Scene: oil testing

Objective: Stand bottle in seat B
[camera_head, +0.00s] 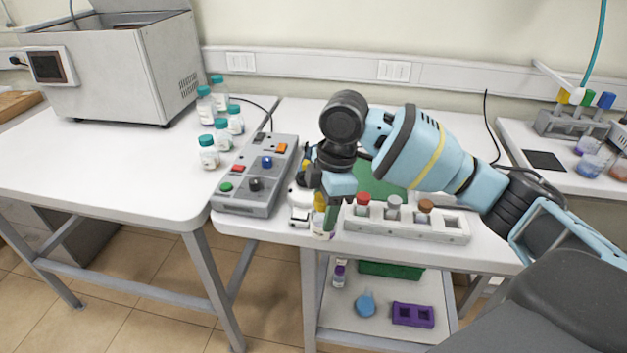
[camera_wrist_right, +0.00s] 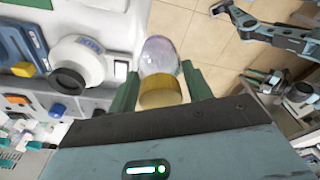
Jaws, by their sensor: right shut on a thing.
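My right gripper (camera_head: 326,208) is shut on a bottle with a yellow cap, above the front edge of the middle table. In the right wrist view the clear bottle (camera_wrist_right: 160,52) and its yellow cap (camera_wrist_right: 160,92) sit between the green fingers (camera_wrist_right: 165,85). I can read no letter for seat B. An arm that looks like my left one (camera_wrist_right: 285,32) shows at the top right of the wrist view.
A grey control box (camera_head: 235,197) with coloured buttons lies left of the gripper. A white round device (camera_wrist_right: 85,62) is close beside the bottle. Several teal-capped bottles (camera_head: 208,155) stand on the left table. A lower shelf (camera_head: 345,310) holds small items.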

